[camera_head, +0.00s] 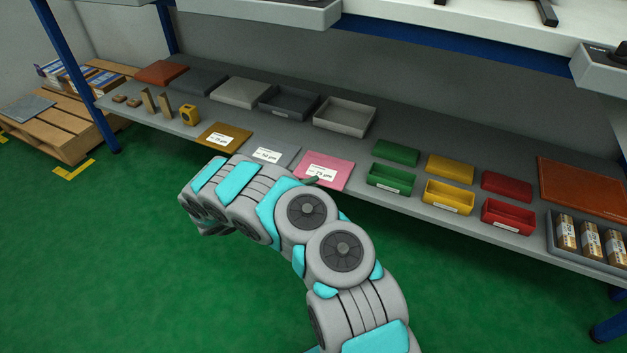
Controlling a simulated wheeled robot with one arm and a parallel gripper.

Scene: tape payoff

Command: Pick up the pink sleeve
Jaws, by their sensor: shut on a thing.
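The pink sleeve (336,172) is a flat pink packet with a white label, at the front edge of the lower shelf (460,218). It lies flat or very nearly so; I cannot tell whether it is clear of the shelf. A dark fingertip of my gripper (311,181) shows at its front left edge, shut on the sleeve. My arm hides the rest of the gripper and the sleeve's front left corner.
A grey sleeve (272,155) and a brown sleeve (225,135) lie to the left. Green (389,179), yellow (448,196) and red (508,217) bins stand to the right. An empty grey tray (343,117) is behind. Green floor is open in front.

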